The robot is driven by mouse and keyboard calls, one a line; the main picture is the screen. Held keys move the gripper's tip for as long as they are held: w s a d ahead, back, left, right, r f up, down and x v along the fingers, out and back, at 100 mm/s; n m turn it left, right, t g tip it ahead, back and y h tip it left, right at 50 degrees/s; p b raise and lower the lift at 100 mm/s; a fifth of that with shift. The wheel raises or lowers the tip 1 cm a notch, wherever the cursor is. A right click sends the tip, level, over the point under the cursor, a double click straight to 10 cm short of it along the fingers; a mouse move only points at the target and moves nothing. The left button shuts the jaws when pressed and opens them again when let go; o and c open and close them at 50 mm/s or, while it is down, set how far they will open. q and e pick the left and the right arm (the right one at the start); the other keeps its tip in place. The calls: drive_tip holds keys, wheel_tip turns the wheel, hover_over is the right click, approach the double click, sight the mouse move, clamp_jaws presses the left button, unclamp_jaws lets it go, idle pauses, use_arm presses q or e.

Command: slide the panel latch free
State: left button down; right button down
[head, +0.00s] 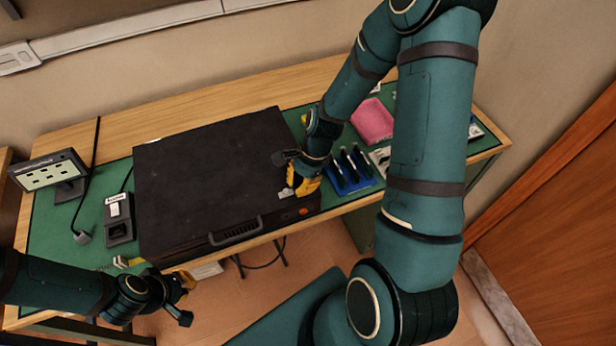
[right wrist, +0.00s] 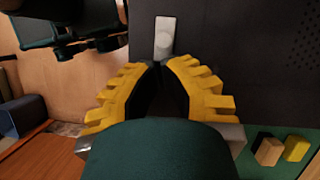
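The panel is the dark flat case (head: 205,165) lying on the green-topped table. A small silver latch plate (head: 285,194) sits at its right front part; it also shows in the right wrist view (right wrist: 166,37) as a pale plate with a round mark. My right gripper (head: 303,182) is over the case's right edge, close to the latch. In the right wrist view its yellow fingertips (right wrist: 162,63) are together, with the latch just beyond them, not between them. Contact cannot be told. My left gripper (head: 182,292) is at the table's front edge, its fingers mostly hidden.
The case has a front handle (head: 236,231) and a red button (head: 304,211). A small display (head: 49,174) and a grey device (head: 118,218) stand left. A blue tray with dark tools (head: 351,176) and a pink cloth (head: 372,121) lie right.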

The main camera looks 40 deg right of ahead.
drive_tip(key=shift+a, duration=0.1)
idle(0.3)
drive_tip(key=shift+w+a, duration=0.25)
drive_tip(key=shift+a, duration=1)
use_arm(q)
drive_tip(key=shift+r, duration=0.2)
drive_tip(key=shift+d, duration=0.1)
use_arm(e)
drive_tip(key=shift+d, duration=0.15)
